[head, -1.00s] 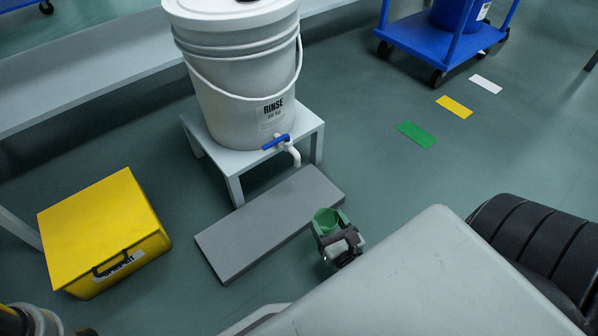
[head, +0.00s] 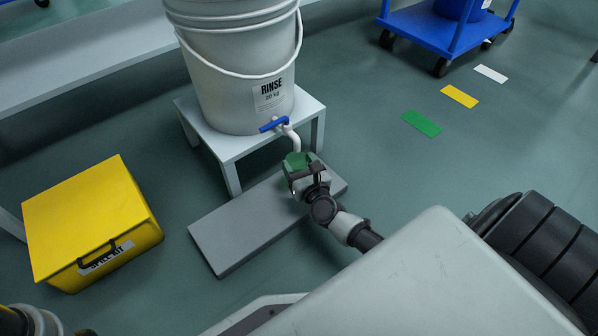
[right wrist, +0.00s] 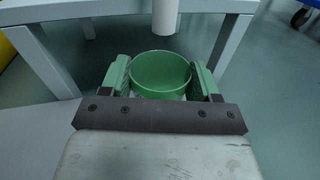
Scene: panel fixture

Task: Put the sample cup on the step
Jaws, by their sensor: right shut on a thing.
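The green sample cup (head: 297,160) is held in my right gripper (head: 304,172), over the right part of the grey step (head: 240,226), below the white spout of the rinse bucket's tap (head: 291,137). In the right wrist view the cup (right wrist: 161,74) is upright and looks empty, with a green-padded finger on each side. The spout (right wrist: 165,16) is just beyond and above its rim. I cannot tell whether the cup's base touches the step. My left gripper (head: 50,326) is partly in view at the bottom left corner; its fingers cannot be made out.
The white rinse bucket (head: 225,75) stands on a small white stool (head: 225,148) behind the step. A yellow spill kit box (head: 90,220) is on the floor at left. A blue cart (head: 425,40) is at the back right, with floor markers (head: 421,123) before it.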

